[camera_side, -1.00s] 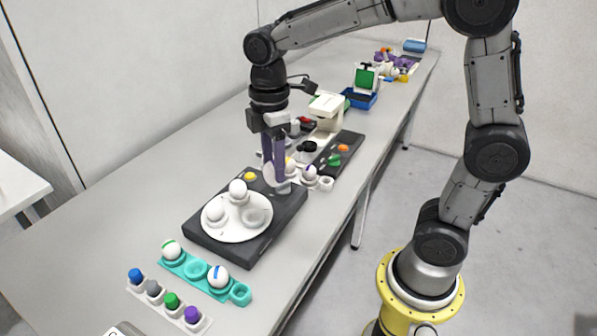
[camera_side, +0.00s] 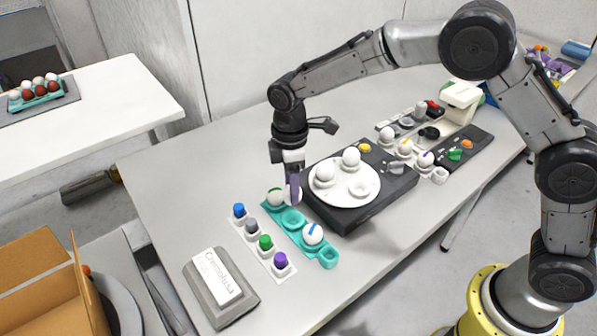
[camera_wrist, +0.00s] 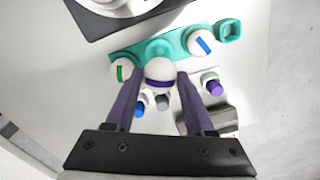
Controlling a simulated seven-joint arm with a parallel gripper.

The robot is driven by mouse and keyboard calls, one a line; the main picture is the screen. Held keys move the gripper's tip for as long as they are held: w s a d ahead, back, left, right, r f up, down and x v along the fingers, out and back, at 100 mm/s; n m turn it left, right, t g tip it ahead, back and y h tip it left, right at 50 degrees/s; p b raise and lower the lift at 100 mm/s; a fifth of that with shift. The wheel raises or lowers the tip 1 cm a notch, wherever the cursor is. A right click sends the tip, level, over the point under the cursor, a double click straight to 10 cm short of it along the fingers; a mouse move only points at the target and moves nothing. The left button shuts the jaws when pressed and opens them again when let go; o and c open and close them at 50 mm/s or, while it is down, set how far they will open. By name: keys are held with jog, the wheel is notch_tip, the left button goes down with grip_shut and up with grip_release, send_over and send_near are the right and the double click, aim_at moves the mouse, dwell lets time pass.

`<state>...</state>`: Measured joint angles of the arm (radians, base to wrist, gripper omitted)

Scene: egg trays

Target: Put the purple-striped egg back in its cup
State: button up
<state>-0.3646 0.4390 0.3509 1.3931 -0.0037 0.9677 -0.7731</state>
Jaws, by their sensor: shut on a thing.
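My gripper (camera_side: 293,188) is shut on the white egg with a purple stripe (camera_wrist: 160,74), which sits between the two fingers in the wrist view. In the side view the fingers mostly cover this egg. The teal tray (camera_side: 272,209) lies just below and in front of the fingers. Its middle cup (camera_side: 292,219) is empty and partly shows behind the egg in the wrist view (camera_wrist: 157,47). A green-striped egg (camera_side: 276,197) sits in the cup at one end and a blue-striped egg (camera_side: 313,233) in the cup on the other side. The egg's exact height above the tray is unclear.
A black device with a white round plate (camera_side: 343,197) holding two white eggs stands close behind the gripper. A white strip with colored pegs (camera_side: 258,247) and a grey block with a white label (camera_side: 220,277) lie in front. The table is clear at left.

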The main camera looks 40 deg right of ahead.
jog(key=shift+f, duration=2.8)
jog(key=shift+f, duration=0.6)
jog(key=o, duration=0.9)
notch_tip(320, 180, up, 14)
jog(key=shift+f, duration=0.1)
